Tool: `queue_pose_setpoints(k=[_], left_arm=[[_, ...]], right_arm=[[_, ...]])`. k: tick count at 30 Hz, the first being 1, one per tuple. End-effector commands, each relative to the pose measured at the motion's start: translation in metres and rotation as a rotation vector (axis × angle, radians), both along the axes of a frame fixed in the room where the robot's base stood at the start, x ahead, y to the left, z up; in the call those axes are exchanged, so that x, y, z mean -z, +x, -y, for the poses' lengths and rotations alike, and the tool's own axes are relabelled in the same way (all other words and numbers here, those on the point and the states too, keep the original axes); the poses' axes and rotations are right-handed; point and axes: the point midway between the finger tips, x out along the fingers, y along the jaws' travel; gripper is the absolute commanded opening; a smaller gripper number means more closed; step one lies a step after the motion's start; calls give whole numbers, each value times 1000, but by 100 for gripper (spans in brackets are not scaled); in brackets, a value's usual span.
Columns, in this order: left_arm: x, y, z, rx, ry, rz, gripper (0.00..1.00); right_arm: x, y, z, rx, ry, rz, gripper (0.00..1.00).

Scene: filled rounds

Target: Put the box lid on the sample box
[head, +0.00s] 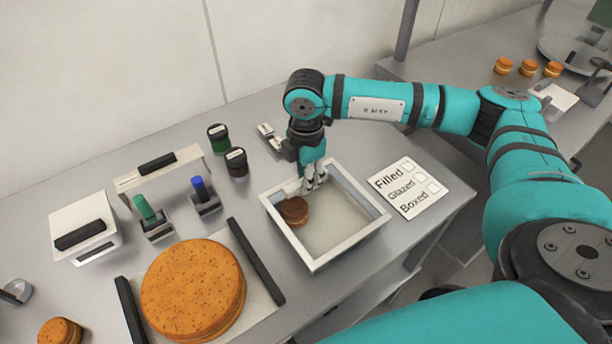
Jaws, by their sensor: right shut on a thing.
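The sample box (345,243) is a white, open, square box right of the middle of the table. A small brown round (294,211) lies inside it at the left. My right gripper (314,180) points down at the box's back wall. It is shut, seemingly on that wall, though the fingers hide the contact. It is apart from the brown round. I cannot single out the box lid for certain; a white block with a black bar handle (84,225) stands at the left. My left gripper is not in view.
A large orange-brown round (193,290) sits on a tray with black handles (257,262). Green (145,208) and blue (199,188) tools stand in holders. Two dark jars (237,162) are behind. A checklist card (408,188) lies right of the box. Several small rounds are on the far-right counter.

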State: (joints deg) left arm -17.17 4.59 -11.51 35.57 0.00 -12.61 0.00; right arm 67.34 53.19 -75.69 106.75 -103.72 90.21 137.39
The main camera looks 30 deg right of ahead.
Motion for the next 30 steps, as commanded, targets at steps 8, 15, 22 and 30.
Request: queue_pose_setpoints(k=[8,15,22,30], left_arm=[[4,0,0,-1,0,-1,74],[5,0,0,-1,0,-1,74],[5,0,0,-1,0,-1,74],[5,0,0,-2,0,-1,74]], right_arm=[[3,0,0,0,0,0,0],[4,0,0,-1,0,0,27],[4,0,0,-1,0,0,47],[5,0,0,0,0,0,68]])
